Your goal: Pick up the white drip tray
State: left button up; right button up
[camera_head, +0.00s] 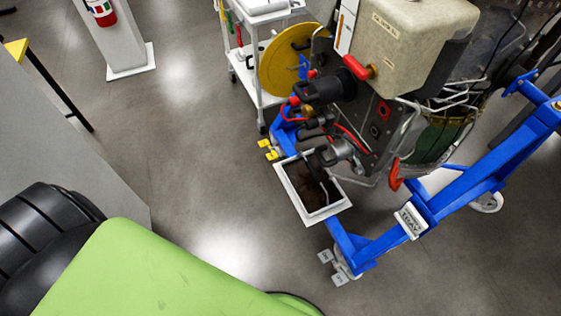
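The white drip tray (333,211) is in the head view, right of centre, low beneath the engine on the blue stand. It is rectangular with a white rim and a dark, brownish inside. Engine fittings overhang its upper right part and hide some of it. Neither of my grippers shows in this view, so their states cannot be seen. Nothing of mine touches the tray.
The blue stand (392,237) with casters, labelled TRAY, surrounds the tray's right and lower sides. The engine (405,45) hangs above. A white cart (249,78) and yellow disc (285,60) stand behind. Grey floor (185,150) left of the tray is clear.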

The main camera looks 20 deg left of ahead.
aim_at(307, 180)
jog(key=u, duration=0.35)
jog(key=i+j+z, duration=0.4)
jog(key=j+z, duration=0.2)
jog(key=i+j+z, duration=0.25)
jog(key=j+z, duration=0.3)
jog(key=j, duration=0.15)
